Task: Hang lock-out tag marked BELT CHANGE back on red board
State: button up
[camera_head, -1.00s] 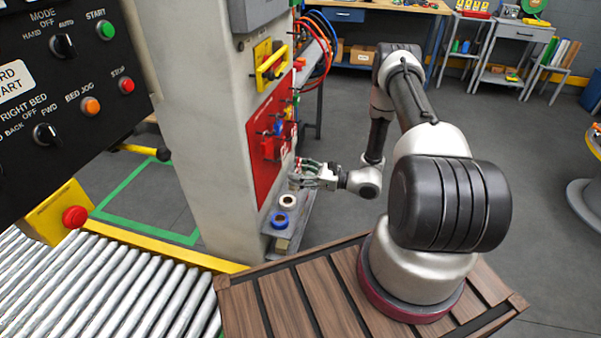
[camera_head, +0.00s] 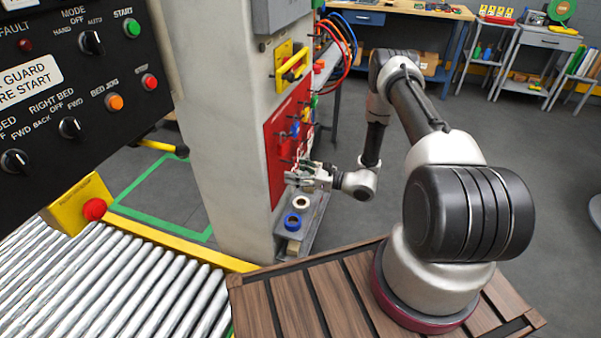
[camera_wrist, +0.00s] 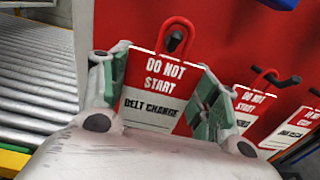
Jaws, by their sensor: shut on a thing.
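The BELT CHANGE tag (camera_wrist: 152,92) is red and white, reads DO NOT START, and has a red loop at its top. It shows upright in the wrist view, between the two fingers of my gripper (camera_wrist: 155,98), which is shut on its sides. A dark peg shows at the loop; I cannot tell whether the loop is around it or only in front of it. The red board (camera_head: 275,165) is on the side of the machine column, and it fills the background of the wrist view (camera_wrist: 225,35). My gripper (camera_head: 299,174) is close in front of the board's lower part.
More DO NOT START tags (camera_wrist: 250,112) hang on dark pegs right of the held tag. Colored lock-out items (camera_head: 298,125) are on the board above my gripper. A blue tape roll (camera_head: 293,222) and a white one (camera_head: 300,202) sit on a ledge below. Rollers (camera_wrist: 35,80) lie left.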

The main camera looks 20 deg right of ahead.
jog(key=shift+w+a+f, duration=0.7)
jog(key=shift+w+a, duration=0.05)
jog(key=shift+a, duration=0.25)
jog(key=o, duration=1)
jog(key=shift+o, duration=0.2)
jog(key=shift+d, duration=0.1)
